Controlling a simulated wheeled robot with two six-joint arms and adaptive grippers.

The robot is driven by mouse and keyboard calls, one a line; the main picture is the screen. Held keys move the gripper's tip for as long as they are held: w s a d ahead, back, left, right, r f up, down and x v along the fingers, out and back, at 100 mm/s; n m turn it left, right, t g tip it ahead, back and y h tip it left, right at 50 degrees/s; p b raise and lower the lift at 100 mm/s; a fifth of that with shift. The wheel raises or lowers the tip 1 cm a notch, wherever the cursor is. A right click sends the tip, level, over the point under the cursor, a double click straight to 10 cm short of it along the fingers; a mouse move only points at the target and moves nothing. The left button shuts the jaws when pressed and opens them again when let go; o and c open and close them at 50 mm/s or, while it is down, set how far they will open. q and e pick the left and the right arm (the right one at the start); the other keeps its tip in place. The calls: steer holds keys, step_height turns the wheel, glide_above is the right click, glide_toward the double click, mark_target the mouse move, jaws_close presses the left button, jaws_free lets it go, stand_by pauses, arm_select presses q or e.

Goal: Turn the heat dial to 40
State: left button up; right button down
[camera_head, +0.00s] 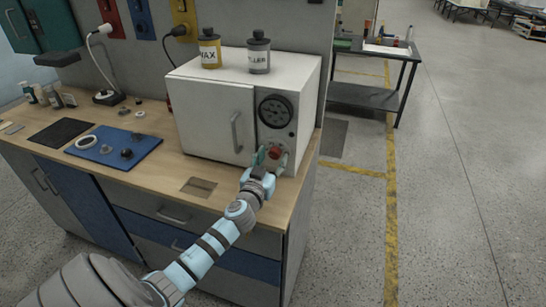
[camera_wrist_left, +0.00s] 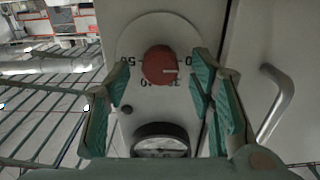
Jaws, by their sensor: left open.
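The heat dial is a round red knob (camera_head: 274,153) low on the front of a white oven-like box (camera_head: 216,118), right of its door. In the left wrist view the knob (camera_wrist_left: 158,65) sits on a pale round plate with upside-down numbers. "50" shows at the left and "40" below the knob; others are partly hidden by a finger. A pale line on the knob points right in that view, away from the 40. My left gripper (camera_head: 269,160) is open, its green fingers on either side of the knob. I cannot tell whether they touch it. My right gripper is out of view.
A round gauge (camera_head: 276,111) is above the knob, and the door handle (camera_head: 237,132) is to its left. Two canisters (camera_head: 259,52) stand on the box. A blue mat (camera_head: 114,147) with small parts lies on the wooden bench (camera_head: 60,165). Open floor is at the right.

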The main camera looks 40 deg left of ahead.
arm_select(q)
steer(key=shift+w+a, duration=0.1)
steer(key=shift+w, duration=0.2)
steer(key=c, duration=1.2)
steer(key=shift+o, duration=0.2)
